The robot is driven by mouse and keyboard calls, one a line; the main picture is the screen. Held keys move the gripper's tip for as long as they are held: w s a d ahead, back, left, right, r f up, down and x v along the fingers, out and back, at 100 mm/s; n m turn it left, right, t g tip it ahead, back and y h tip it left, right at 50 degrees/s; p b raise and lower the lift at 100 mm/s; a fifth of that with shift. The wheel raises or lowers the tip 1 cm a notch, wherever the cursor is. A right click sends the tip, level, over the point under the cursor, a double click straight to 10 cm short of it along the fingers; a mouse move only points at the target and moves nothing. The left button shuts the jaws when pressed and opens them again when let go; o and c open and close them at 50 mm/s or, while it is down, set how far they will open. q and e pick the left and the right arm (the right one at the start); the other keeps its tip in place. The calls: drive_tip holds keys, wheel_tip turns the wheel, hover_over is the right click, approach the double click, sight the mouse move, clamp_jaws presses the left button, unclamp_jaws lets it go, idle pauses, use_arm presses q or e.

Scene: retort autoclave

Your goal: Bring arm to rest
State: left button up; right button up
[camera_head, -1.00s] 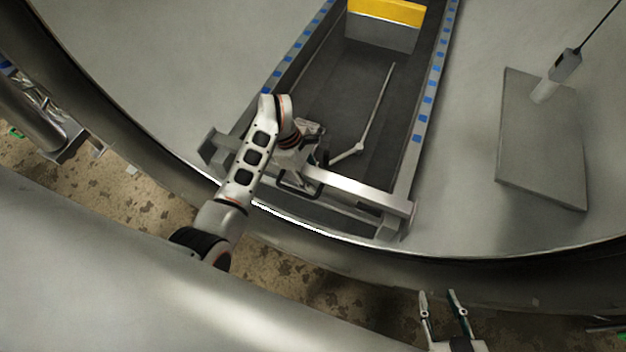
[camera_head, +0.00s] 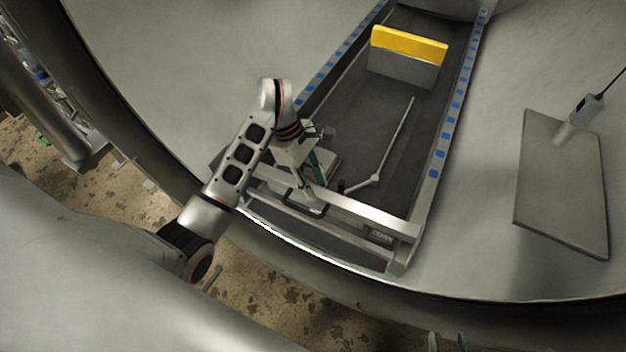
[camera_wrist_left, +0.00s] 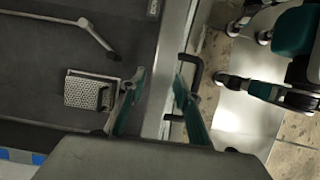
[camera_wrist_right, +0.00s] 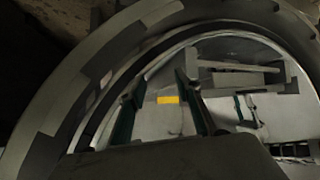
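My left arm reaches over the near end of the metal tray frame (camera_head: 365,217). My left gripper (camera_head: 316,182) is by the frame's near crossbar, close to a black handle (camera_head: 302,206). In the left wrist view, my left gripper (camera_wrist_left: 160,80) has its fingers apart with nothing held between them. The crossbar passes behind the gap, and the handle (camera_wrist_left: 194,75) shows beside the right-hand finger. I cannot tell whether they touch. Only the fingertips of my right gripper (camera_head: 448,342) show at the head view's bottom edge. In the right wrist view, my right gripper (camera_wrist_right: 160,90) is open and empty.
A jointed rod (camera_head: 392,145) lies on the dark tray floor, and a yellow-topped block (camera_head: 405,62) stands farther in. A grey panel (camera_head: 562,185) with a cable-hung device (camera_head: 580,118) is at right. The round chamber's curved rim (camera_head: 330,262) runs below the frame.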

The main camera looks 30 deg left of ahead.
use_arm(q)
drive_tip(key=shift+a+r, duration=0.2)
drive_tip(key=shift+r, duration=0.25)
drive_tip(key=shift+r, duration=0.1)
